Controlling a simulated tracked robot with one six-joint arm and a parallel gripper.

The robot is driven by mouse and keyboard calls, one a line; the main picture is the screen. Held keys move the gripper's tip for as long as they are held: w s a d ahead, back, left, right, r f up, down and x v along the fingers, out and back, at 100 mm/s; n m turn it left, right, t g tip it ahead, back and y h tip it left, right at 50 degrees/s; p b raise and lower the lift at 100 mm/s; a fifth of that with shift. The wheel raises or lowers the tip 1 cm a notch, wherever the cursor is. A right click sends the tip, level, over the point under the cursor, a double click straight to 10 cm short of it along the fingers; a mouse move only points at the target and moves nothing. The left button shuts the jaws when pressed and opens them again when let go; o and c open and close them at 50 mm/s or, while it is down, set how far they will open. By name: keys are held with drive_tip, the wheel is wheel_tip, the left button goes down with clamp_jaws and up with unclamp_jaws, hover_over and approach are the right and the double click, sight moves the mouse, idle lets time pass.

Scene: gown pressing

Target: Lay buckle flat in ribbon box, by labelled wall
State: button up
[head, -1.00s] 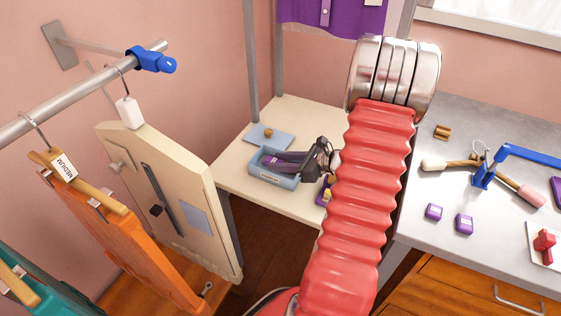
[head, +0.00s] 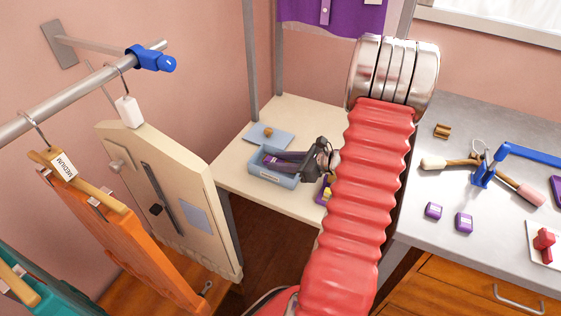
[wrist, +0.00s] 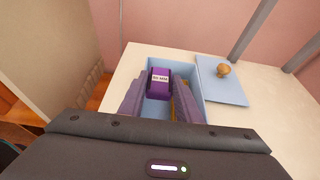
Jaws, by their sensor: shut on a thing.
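The ribbon box (head: 287,182) is a light-blue open tray on the cream table, with a white label on its near wall. It also shows in the wrist view (wrist: 202,88). My gripper (head: 276,158) reaches into the box from the right. A yellowish strip (wrist: 182,98) shows beside the right finger.
A blue lid-like plate with a round tan knob (head: 268,132) lies behind the box. A purple and yellow item (head: 327,190) lies on the table to the right, partly behind my arm. Hanging boards (head: 165,190) stand at the left.

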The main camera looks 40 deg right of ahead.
drive_tip(key=o, duration=1.1)
drive_tip(key=shift+s, duration=0.1)
drive_tip(key=v, duration=1.3)
drive_tip(key=shift+s+d, duration=0.15)
drive_tip(key=shift+s, duration=0.1)
drive_tip(key=shift+r, duration=0.1)
